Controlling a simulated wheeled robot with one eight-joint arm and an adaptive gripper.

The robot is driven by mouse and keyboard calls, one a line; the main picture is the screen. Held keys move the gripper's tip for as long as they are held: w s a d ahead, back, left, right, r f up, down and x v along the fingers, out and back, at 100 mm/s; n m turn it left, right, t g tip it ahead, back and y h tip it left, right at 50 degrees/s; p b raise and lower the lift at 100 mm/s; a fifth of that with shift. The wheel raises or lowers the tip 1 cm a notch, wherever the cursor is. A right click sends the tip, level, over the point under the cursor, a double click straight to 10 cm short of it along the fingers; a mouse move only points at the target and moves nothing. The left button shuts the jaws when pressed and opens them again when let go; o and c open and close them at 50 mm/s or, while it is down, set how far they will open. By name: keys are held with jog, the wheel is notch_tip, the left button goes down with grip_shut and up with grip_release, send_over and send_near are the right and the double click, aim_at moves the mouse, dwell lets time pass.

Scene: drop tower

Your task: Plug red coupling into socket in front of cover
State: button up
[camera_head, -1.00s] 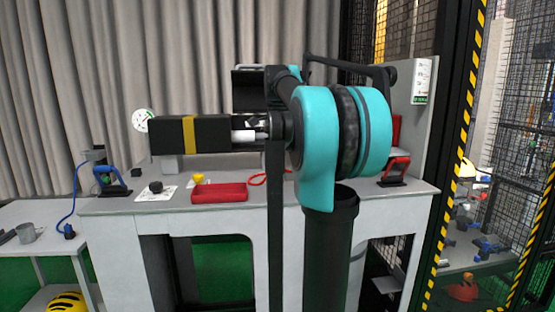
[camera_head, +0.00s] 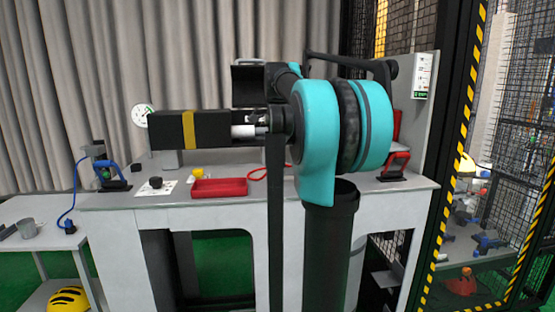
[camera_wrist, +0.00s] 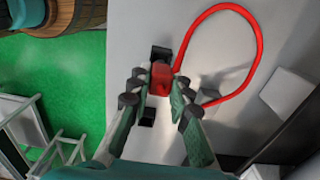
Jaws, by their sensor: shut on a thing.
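In the wrist view, the red coupling (camera_wrist: 161,78) is between the fingertips of my gripper (camera_wrist: 157,93), which is shut on it. A red hose (camera_wrist: 253,22) loops out from beside the coupling to the right. A small black block (camera_wrist: 160,53) lies just beyond the coupling, and another black block (camera_wrist: 147,116) shows between my fingers. I cannot tell which block is the socket, or whether the coupling touches either. I cannot make out the cover with certainty. In the head view, my arm hides the gripper and coupling; part of the red hose (camera_head: 257,176) shows on the bench.
A mesh fence with a striped post (camera_head: 463,135) stands at right.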

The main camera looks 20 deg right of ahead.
jog(key=shift+f, duration=0.4)
jog(key=shift+f, duration=1.05)
jog(key=shift+f, duration=0.2)
jog(key=o, duration=0.9)
jog(key=shift+o, duration=0.2)
notch_tip(320, 180, up, 12)
jog(key=shift+f, duration=0.1)
jog(key=shift+s, duration=0.15)
